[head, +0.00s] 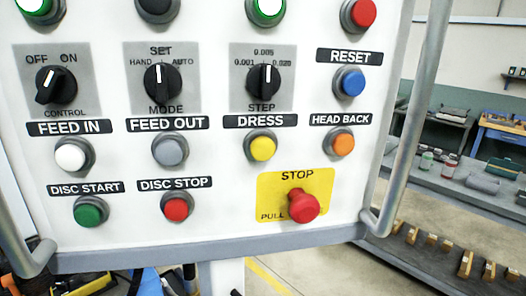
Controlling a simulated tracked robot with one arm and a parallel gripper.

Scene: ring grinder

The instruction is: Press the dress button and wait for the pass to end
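The yellow dress button (262,147) sits under the DRESS label (261,121) on the white control panel (222,215). It is in the lower middle of the head view, between the grey feed out button (170,149) and the orange head back button (342,144). It looks unlit, and nothing touches or covers it. I cannot tell from this single view whether it is pressed in. My gripper does not show in the view. No grinding wheel or ring shows, so the state of a pass cannot be seen.
The red stop button (303,206) stands out on a yellow plate below right of the dress button. The step knob (263,80) is just above. Metal handles (408,130) flank the panel. A workbench (450,185) stands behind at right.

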